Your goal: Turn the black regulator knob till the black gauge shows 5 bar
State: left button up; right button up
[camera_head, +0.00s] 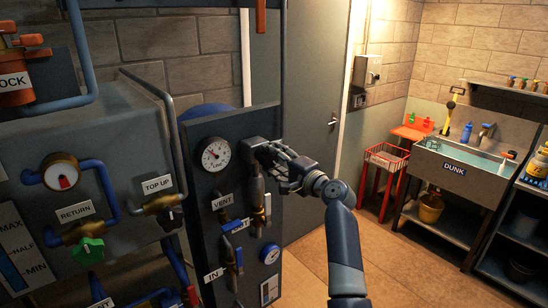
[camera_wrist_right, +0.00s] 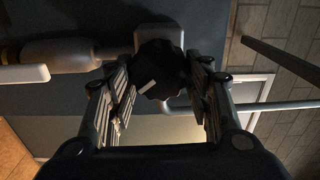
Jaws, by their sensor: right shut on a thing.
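The black gauge (camera_head: 215,154) has a round white dial with a black rim and sits high on the grey panel (camera_head: 200,203). Its needle is small; I cannot read the exact value. My right gripper (camera_head: 268,153) reaches the panel just right of the gauge. In the right wrist view the black regulator knob (camera_wrist_right: 160,68) lies between the two fingers of the right gripper (camera_wrist_right: 163,98), which are closed on it. A short pale mark shows on the knob. In the head view the gripper mostly hides the knob. My left gripper is not in view.
A grey tank with TOP UP and RETURN valves stands left. A DUNK sink (camera_head: 455,169) and red stand are at right. The floor between is clear.

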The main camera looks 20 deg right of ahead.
jog(key=shift+f+m, duration=0.1)
jog(key=shift+m, duration=0.5)
jog(key=o, duration=1)
jog(key=shift+o, duration=0.2)
jog(key=v, duration=1.2)
